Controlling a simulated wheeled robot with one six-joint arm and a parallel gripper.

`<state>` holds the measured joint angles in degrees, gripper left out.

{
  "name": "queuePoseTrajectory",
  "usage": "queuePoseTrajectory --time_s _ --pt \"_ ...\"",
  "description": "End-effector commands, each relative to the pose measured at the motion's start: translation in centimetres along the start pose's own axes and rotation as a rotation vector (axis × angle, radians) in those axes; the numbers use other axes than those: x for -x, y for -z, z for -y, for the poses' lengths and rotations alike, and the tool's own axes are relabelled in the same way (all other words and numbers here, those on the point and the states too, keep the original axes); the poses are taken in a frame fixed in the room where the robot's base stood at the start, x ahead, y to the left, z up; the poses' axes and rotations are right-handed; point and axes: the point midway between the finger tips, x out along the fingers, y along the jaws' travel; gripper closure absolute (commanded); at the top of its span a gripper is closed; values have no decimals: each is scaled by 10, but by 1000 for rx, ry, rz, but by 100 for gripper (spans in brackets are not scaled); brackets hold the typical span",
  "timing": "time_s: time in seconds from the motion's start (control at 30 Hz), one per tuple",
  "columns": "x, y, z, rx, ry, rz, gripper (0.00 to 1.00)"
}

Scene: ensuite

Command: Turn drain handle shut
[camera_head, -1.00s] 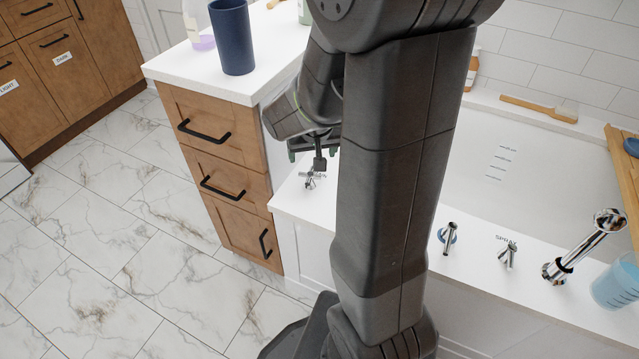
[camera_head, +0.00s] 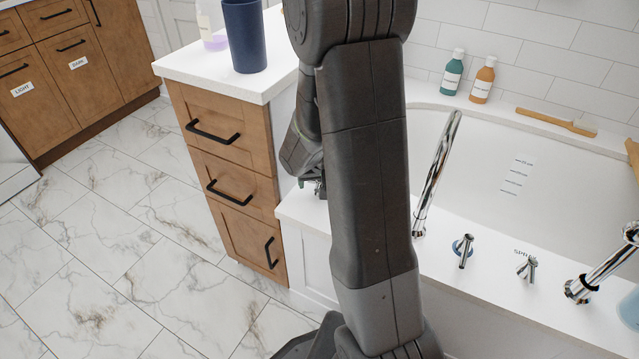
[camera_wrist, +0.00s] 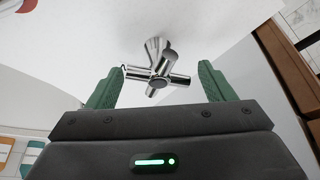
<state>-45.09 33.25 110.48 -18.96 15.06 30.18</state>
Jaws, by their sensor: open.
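A chrome cross-shaped handle (camera_wrist: 157,68) stands on the white tub deck (camera_wrist: 215,22) in the wrist view. I take it for the drain handle; no label on it is readable. My gripper (camera_wrist: 161,75) is open, with one green fingertip on each side of the handle. Gaps show between the fingers and the handle's arms. In the head view my gripper (camera_head: 312,186) is mostly hidden behind my arm, at the deck's left end beside the drawer cabinet. The handle is hidden there.
A tall chrome spout (camera_head: 436,175), a blue-ringed handle (camera_head: 462,250), a handle labelled in part "SPR" (camera_head: 527,268) and a chrome fitting (camera_head: 600,270) stand along the tub deck. The wooden drawer cabinet (camera_head: 228,150) borders the deck's left end, with a dark blue cup (camera_head: 244,38) on top.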

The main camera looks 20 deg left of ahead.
Motion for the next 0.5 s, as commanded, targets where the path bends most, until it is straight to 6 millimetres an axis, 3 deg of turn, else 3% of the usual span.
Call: queuePoseTrajectory --time_s 0.3,0.5 --pt "-3 0 0 0 0 0 24" --pt "-3 0 0 0 0 -1 62"
